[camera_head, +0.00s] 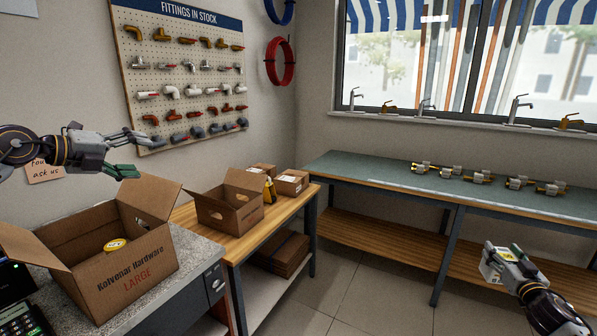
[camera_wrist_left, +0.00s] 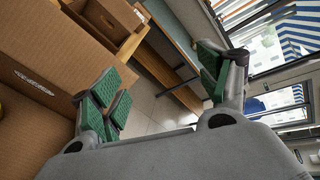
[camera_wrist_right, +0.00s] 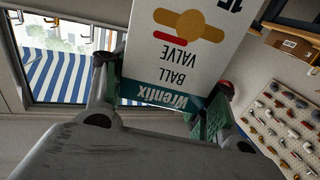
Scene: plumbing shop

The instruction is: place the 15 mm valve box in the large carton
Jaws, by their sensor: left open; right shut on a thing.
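The 15 mm valve box (camera_head: 492,267) is a white carton at the lower right of the head view. My right gripper (camera_head: 510,259) is shut on it and holds it up in the air. In the right wrist view the box (camera_wrist_right: 180,45) sits between the fingers, its "BALL VALVE" label upside down. The large carton (camera_head: 142,262), marked "LARGE", stands open on the grey counter at the left, far from the box. A yellow round item (camera_head: 115,245) lies inside it. My left gripper (camera_head: 130,154) is open and empty above the carton's far side; the carton (camera_wrist_left: 45,90) also fills the left wrist view's left side.
A smaller open carton (camera_head: 228,210) and small closed boxes (camera_head: 291,183) stand on a wooden bench. A long green-topped workbench (camera_head: 390,178) with several brass valves runs under the window. Open floor (camera_head: 375,295) lies between the carton counter and the right gripper.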

